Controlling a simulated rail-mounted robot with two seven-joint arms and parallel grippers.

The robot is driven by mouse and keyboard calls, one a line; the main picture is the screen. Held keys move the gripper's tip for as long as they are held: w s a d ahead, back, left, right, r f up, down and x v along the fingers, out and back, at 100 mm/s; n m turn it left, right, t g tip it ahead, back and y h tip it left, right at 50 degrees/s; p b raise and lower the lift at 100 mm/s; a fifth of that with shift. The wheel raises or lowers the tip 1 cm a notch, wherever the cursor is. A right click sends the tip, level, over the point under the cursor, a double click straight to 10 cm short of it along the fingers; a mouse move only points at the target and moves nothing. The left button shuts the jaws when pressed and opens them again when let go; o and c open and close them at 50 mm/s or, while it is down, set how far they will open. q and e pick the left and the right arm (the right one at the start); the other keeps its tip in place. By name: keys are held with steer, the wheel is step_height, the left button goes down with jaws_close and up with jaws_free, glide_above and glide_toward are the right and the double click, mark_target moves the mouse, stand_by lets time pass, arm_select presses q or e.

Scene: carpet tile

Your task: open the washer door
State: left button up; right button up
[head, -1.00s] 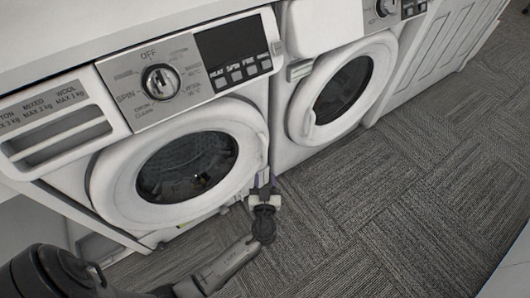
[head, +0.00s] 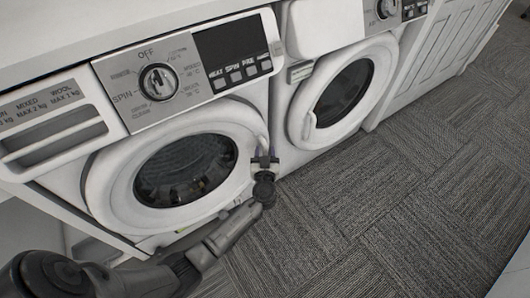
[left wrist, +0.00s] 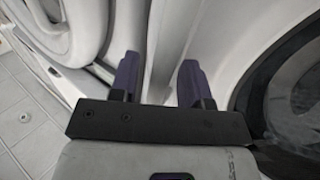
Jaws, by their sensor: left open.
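The near washer's white round door (head: 103,188) with dark glass appears shut in the head view. Its handle (head: 262,142) is at the right side of the door ring. My left gripper (head: 264,156) is open and empty, at the door's right edge just below the handle. In the left wrist view the two purple fingers of my left gripper (left wrist: 158,80) stand apart, with pale surfaces beyond them. The door's dark glass (left wrist: 295,90) is on the right there. I cannot tell whether the fingers touch the handle. My right gripper is not in view.
A second machine with a round door (head: 344,92) stands close on the right. The near washer has a dial (head: 157,82) and a drawer (head: 50,130) above the door. The grey carpet floor (head: 400,190) in front is clear.

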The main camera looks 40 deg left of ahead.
arm_select(q)
steer(key=shift+c, duration=0.3)
jaws_close()
steer(key=shift+d, duration=0.1)
